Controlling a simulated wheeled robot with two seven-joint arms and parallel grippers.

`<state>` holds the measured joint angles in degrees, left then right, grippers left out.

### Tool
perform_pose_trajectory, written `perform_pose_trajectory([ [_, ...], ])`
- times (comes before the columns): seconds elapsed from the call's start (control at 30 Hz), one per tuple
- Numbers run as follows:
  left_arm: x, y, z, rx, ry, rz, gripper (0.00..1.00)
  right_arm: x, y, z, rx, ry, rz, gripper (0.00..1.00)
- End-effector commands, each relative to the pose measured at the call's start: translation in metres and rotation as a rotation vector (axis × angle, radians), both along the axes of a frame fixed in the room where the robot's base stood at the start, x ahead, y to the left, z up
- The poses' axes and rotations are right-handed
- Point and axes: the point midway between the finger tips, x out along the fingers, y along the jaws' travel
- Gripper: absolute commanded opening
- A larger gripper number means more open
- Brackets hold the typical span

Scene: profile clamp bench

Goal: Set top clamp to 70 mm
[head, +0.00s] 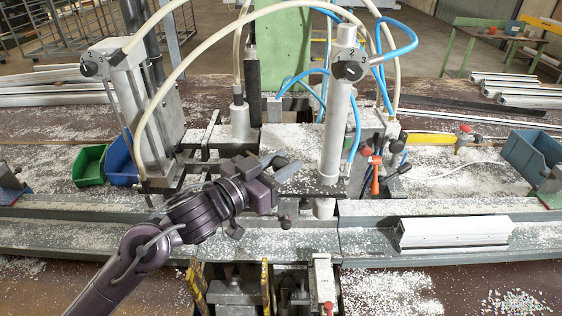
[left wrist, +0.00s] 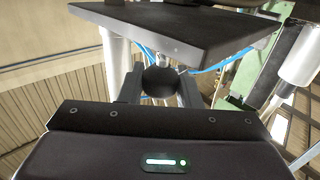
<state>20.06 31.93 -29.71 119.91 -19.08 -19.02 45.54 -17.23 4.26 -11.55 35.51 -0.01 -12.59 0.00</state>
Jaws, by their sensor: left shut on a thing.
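My left gripper (head: 279,167) reaches in from the lower left to the middle of the clamp bench, between the two upright cylinders. In the left wrist view its fingers (left wrist: 159,86) are shut on a round black knob (left wrist: 160,80), just below a dark flat plate (left wrist: 175,28). The knob is hidden in the head view. The right clamp cylinder (head: 335,125) stands upright with a black dial (head: 350,65) on its head, and the left clamp cylinder (head: 132,115) has a similar dial (head: 93,65). I cannot read a millimetre setting. My right gripper is not in view.
A white profile (head: 453,231) lies on the grey rail at the right. Green (head: 89,165) and blue (head: 121,160) bins stand at the left, another blue bin (head: 532,153) at the right.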

Motion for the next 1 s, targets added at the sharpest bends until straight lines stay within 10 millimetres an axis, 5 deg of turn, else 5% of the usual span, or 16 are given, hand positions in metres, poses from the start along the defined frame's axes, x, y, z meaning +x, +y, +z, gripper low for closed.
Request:
perform_pose_trajectory([
  [0.2, 0.001, 0.001, 0.037, -0.010, -0.011, 0.004, 0.00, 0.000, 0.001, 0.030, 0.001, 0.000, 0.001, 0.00],
  [0.53, 0.001, 0.001, 0.040, -0.013, -0.018, 0.004, 0.00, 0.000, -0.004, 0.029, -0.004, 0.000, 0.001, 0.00],
  [0.57, 0.001, 0.001, 0.040, -0.013, -0.018, 0.004, 0.33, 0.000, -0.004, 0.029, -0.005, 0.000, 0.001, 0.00],
  [0.7, 0.001, 0.001, 0.038, -0.011, -0.014, 0.003, 0.51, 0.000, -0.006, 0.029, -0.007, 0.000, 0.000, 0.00],
  [1.0, -0.001, 0.002, 0.034, -0.006, -0.008, 0.002, 0.51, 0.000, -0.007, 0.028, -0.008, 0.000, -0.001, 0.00],
])
